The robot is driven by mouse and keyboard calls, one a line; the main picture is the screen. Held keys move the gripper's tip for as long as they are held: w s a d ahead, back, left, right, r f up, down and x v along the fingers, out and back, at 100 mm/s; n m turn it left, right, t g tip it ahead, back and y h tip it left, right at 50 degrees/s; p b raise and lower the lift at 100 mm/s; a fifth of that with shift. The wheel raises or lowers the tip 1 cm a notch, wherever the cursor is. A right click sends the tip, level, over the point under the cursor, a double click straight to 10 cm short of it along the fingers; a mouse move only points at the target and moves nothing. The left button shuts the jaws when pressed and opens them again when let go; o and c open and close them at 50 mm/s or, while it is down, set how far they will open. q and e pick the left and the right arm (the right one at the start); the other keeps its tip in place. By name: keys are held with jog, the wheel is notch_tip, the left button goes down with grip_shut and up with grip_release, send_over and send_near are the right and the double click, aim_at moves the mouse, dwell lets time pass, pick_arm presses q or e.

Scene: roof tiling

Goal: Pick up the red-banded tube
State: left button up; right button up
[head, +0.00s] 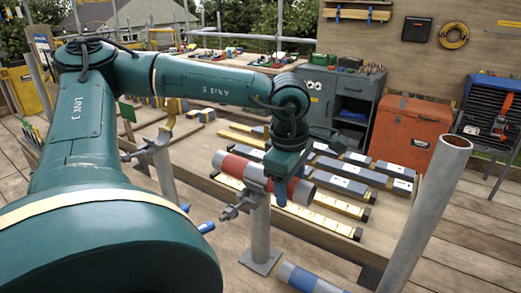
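The red-banded tube (236,166) is grey with a red middle band. It lies roughly level, sloping down to the right in the picture, above a grey upright post (261,232). My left gripper (283,190) points down over the right part of the red band. One blue finger shows in front of the tube. The other finger is hidden, so I cannot tell whether the gripper is closed on it. My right gripper is out of view.
A blue-banded tube (308,281) lies at the bottom. A tall grey pipe (425,215) stands at right. Behind, a low wooden platform (380,228) holds several yellow and grey bars. An orange chest (409,133) and grey cabinet (350,92) stand at the back.

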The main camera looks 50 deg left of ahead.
pick_arm(q)
jog(key=c, duration=1.1)
jog(key=shift+r, duration=0.15)
notch_tip(320, 180, up, 18)
jog(key=shift+f, duration=0.1)
